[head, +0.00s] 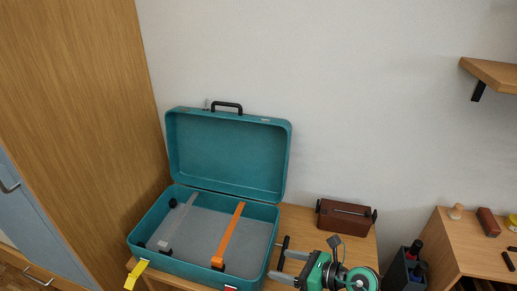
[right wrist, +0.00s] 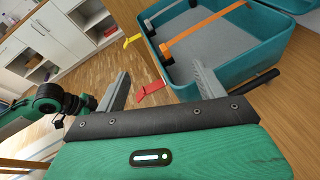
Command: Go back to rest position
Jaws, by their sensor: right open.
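My right gripper (head: 283,266) is at the bottom of the head view, just right of the teal suitcase (head: 150,222). In the right wrist view my right gripper (right wrist: 160,88) has its two grey fingers wide apart with nothing between them. The suitcase is open with its lid upright against the wall, and it also shows in the right wrist view (right wrist: 270,62). A grey strap and an orange strap (head: 229,232) lie across its grey inside. A yellow latch (head: 136,275) and a red latch (right wrist: 150,88) stick out at its front. My left gripper is not in view.
The suitcase stands on a wooden table (head: 300,221) beside a tall wooden panel (head: 80,110). A brown box (head: 344,217) sits at the back right of the table. A dark bottle holder (head: 405,265) and a wooden cabinet (head: 450,235) stand at right. A wall shelf (head: 492,72) is above.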

